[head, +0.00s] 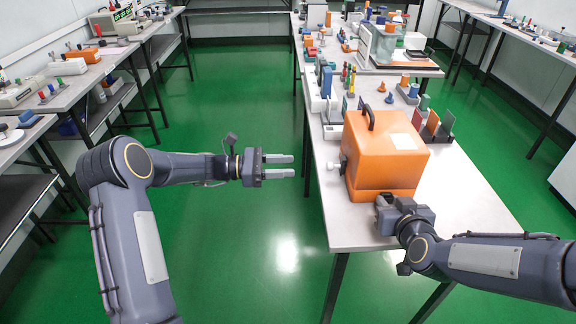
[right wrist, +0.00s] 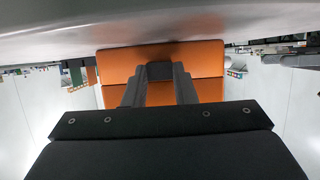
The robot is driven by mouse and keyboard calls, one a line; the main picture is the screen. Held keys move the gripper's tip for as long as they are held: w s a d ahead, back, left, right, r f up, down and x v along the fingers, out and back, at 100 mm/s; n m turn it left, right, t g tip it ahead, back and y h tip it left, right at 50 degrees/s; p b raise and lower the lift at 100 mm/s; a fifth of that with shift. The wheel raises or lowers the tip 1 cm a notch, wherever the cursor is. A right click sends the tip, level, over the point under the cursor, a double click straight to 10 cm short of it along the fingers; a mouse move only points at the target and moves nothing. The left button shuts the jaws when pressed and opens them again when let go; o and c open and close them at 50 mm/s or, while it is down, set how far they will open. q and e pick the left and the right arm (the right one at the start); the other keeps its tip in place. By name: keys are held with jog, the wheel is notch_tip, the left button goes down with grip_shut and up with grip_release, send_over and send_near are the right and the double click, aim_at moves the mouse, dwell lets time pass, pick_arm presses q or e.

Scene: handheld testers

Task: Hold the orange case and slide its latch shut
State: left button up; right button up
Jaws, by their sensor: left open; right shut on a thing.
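The orange case (head: 385,160) stands closed on the near end of the table, with a black handle on its lid. A pale latch knob (head: 336,168) sticks out from its left side, near the seam. My left gripper (head: 292,166) is open and empty, left of the knob and apart from it, with its fingers pointing right. My right gripper (head: 382,204) is at the lower front of the case. In the right wrist view its fingers (right wrist: 160,85) are shut on a dark block (right wrist: 159,71) at the orange case's face. How the block joins the case is hidden.
The table (head: 470,200) is bare right of the case. Coloured cards (head: 432,122) in a holder and several small testers (head: 330,90) stand behind it. Green floor (head: 245,250) is open under my left arm.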

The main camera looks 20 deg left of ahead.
jog(key=o, duration=1)
jog(key=shift+o, duration=0.2)
